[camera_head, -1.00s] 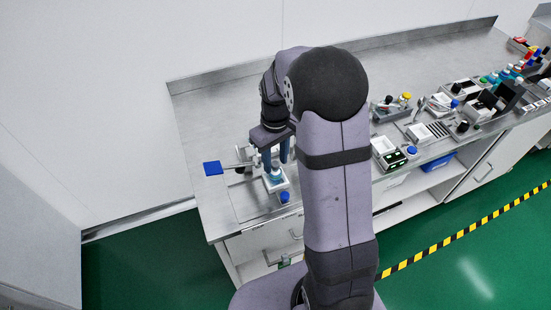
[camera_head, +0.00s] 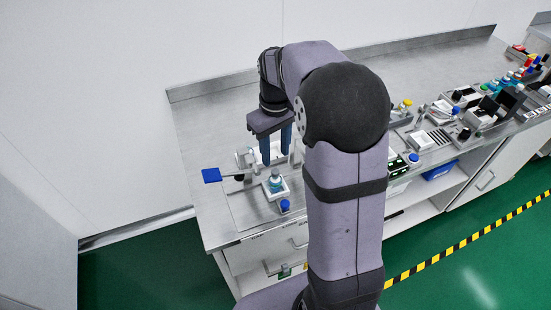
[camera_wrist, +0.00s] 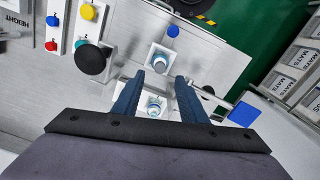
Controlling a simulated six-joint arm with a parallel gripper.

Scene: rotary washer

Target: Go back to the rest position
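My gripper (camera_head: 276,158) is raised above the bench, with its two blue fingers apart and nothing held between them. It also shows in the wrist view (camera_wrist: 158,84), fingers spread. Below it in the head view, a small teal-and-clear vessel (camera_head: 276,182) stands in a white square holder. The wrist view shows a white holder with a clear-topped vessel (camera_wrist: 160,62) just beyond the fingertips. A second clear-topped piece (camera_wrist: 154,107) shows between the fingers, below them. A blue square plate (camera_head: 211,175) on a thin arm sits to the left; it also shows in the wrist view (camera_wrist: 244,114).
A blue cap (camera_head: 285,205) sits near the bench's front edge. A black round knob (camera_wrist: 90,60) and a panel with coloured buttons (camera_wrist: 86,12) show in the wrist view. Several instruments crowd the bench at right. The bench (camera_head: 205,120) is bare at back left.

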